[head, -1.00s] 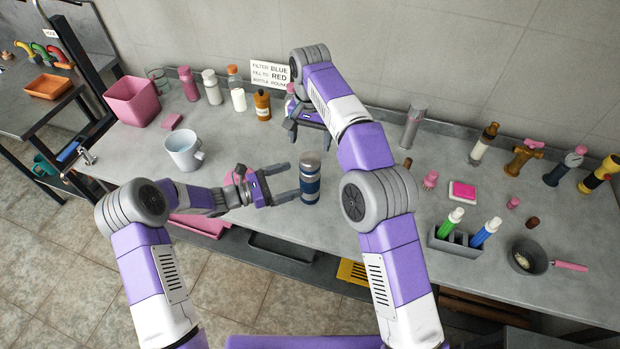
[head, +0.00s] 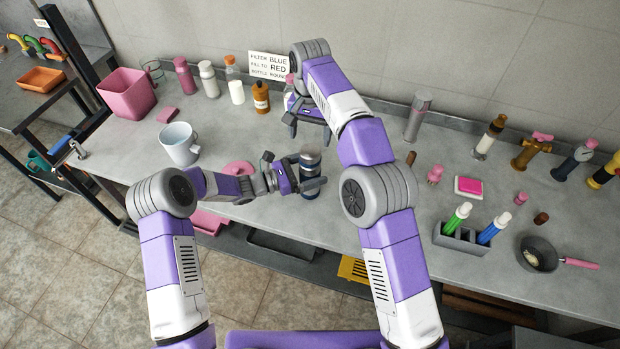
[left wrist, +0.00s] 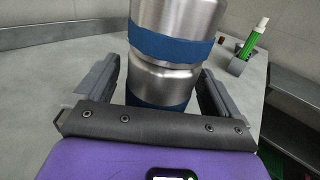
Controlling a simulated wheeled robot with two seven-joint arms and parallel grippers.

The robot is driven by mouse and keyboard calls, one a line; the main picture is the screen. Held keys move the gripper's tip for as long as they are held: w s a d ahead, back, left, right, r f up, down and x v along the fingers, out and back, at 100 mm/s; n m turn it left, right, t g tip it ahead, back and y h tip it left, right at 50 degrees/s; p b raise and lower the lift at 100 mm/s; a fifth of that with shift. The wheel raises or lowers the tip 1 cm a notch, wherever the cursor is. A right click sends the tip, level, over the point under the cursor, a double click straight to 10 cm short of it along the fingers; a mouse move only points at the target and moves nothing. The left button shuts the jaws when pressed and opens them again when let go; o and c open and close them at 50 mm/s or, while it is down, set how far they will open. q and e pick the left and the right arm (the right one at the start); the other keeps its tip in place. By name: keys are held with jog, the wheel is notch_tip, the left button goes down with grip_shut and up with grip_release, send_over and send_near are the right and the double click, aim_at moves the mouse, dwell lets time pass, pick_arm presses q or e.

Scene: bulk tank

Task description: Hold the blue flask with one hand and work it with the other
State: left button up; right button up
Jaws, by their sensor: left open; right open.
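The blue flask (head: 311,158) is a steel cylinder with blue bands, standing upright near the front edge of the grey bench. It also fills the middle of the left wrist view (left wrist: 165,82). My left gripper (head: 309,178) is open, with its fingers on either side of the flask. In the left wrist view a gap shows beside the right finger; contact on the left is unclear. My right gripper (head: 309,127) is open and empty, behind the flask and apart from it. The flask's lower part is partly hidden by a left finger.
A light blue mug (head: 178,146) and a pink lid-like disc (head: 238,168) lie left of the flask. Several bottles and a sign (head: 269,67) stand along the wall. A grey holder (head: 460,239) with green and blue bottles is at right. Bench right of the flask is partly blocked by my right arm.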

aim_at(310, 150)
pick_arm(q)
jog(key=shift+c, duration=0.2)
grip_shut()
pick_arm(e)
jog(key=shift+f+m, duration=0.3)
jog(key=shift+m, duration=0.6)
jog(key=shift+r+m, duration=0.2)
jog(key=shift+m, duration=1.1)
jog(key=shift+f, duration=3.95)
jog(key=shift+c, duration=0.5)
